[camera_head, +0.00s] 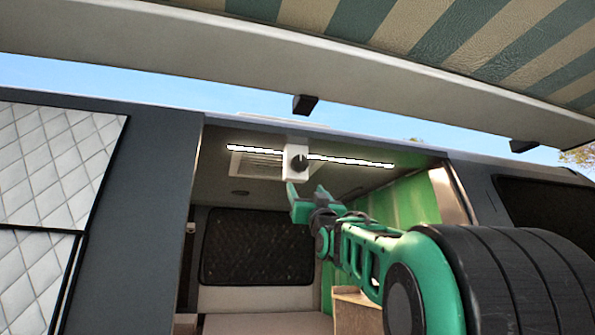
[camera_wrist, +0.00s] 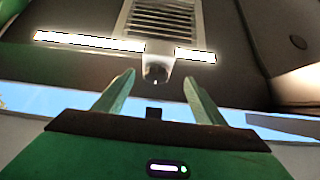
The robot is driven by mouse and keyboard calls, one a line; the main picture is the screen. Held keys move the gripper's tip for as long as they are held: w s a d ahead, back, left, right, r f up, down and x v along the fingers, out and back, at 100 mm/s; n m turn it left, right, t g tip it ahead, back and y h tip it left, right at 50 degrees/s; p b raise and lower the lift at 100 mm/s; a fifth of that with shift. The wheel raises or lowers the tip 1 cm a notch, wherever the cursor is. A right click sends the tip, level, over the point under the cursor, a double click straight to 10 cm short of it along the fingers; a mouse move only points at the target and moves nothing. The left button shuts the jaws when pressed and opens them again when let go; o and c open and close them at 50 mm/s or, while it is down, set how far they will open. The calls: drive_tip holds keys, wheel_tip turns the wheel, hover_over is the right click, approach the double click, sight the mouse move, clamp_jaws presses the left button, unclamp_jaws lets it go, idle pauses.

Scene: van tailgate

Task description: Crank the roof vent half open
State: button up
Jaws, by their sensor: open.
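The roof vent (camera_head: 257,163) is a pale slatted panel in the van's ceiling; its slats also show at the top of the wrist view (camera_wrist: 163,20). A white housing (camera_head: 289,173) at the vent's edge carries a dark round crank knob (camera_head: 298,162). In the wrist view the knob (camera_wrist: 156,73) appears just beyond and between my fingertips. My gripper (camera_head: 305,190) is open and empty, just below the knob in the head view. In the wrist view its two green fingers (camera_wrist: 157,80) stand apart. I see no contact with the knob.
A lit strip (camera_head: 350,160) runs along the ceiling beside the vent. A striped awning (camera_head: 430,40) hangs above the door opening. A wooden cabinet (camera_head: 355,310) and a pale bed (camera_head: 265,323) are inside, low down. Space around the knob looks clear.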

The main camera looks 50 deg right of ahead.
sight(300, 163)
drive_tip(key=shift+t+h, duration=0.3)
drive_tip(key=shift+t, duration=0.1)
drive_tip(key=w+d+r, duration=0.1)
drive_tip(key=r, duration=0.2)
drive_tip(key=w+d+r, duration=0.1)
drive_tip(key=w+r, duration=0.1)
drive_tip(key=r, duration=0.2)
drive_tip(key=w+d+r, duration=0.1)
drive_tip(key=w+r, duration=0.1)
drive_tip(key=r, duration=0.1)
drive_tip(key=shift+w+d+r, duration=0.1)
drive_tip(key=shift+d+r, duration=0.05)
drive_tip(key=shift+d, duration=0.05)
drive_tip(key=shift+c, duration=0.4)
